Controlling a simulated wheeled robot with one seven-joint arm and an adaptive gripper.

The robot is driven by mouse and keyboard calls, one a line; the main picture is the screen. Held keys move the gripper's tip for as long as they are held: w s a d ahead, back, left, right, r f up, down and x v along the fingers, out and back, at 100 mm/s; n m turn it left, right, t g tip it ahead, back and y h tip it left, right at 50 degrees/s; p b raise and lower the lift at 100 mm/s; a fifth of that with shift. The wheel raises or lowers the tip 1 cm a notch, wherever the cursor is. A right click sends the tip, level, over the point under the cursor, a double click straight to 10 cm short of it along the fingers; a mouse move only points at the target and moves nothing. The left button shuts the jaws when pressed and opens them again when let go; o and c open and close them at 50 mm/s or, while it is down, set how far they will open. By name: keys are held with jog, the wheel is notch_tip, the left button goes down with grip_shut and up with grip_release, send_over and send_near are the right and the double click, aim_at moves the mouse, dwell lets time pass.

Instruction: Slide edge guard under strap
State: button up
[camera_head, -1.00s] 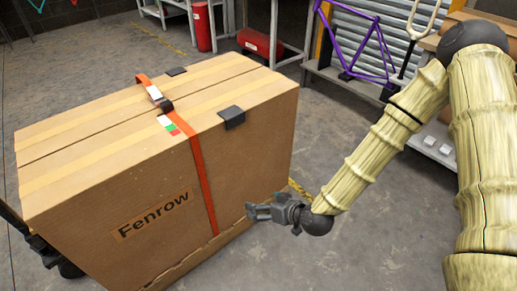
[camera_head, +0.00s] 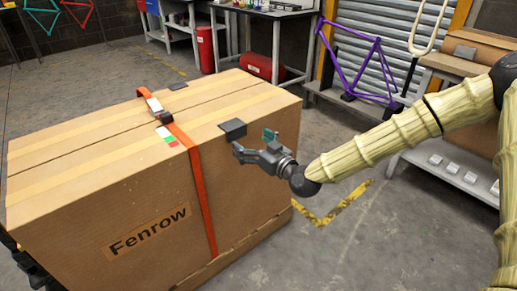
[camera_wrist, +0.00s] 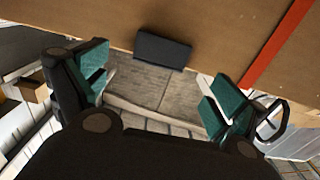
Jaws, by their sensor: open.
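A large cardboard box labelled Fenrow (camera_head: 90,207) has an orange strap (camera_head: 202,195) running over its top and down its front side. A dark edge guard (camera_head: 232,129) sits on the box's top near edge, just right of the strap and apart from it. It also shows in the wrist view (camera_wrist: 163,50), with the strap (camera_wrist: 278,45) to its right. A second dark guard (camera_head: 178,85) lies at the far top edge. My gripper (camera_head: 252,143) is open and empty beside the near guard, its green-padded fingers spread on either side in the wrist view (camera_wrist: 160,95).
Grey floor (camera_head: 340,240) is free to the right.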

aim_at(210, 142)
jog(key=shift+x, duration=2.85)
jog(key=c, duration=1.1)
jog(key=shift+o, duration=1.1)
jog(key=shift+s+a, duration=0.1)
jog(key=shift+a, duration=0.05)
jog(key=shift+s+a, duration=0.85)
jog(key=shift+a, duration=0.35)
jog(key=shift+s+a, duration=0.85)
jog(key=shift+a, duration=0.3)
jog(key=shift+s+a, duration=0.85)
jog(key=shift+a, duration=0.35)
jog(key=shift+s+a, duration=0.3)
jog(key=shift+a, duration=0.1)
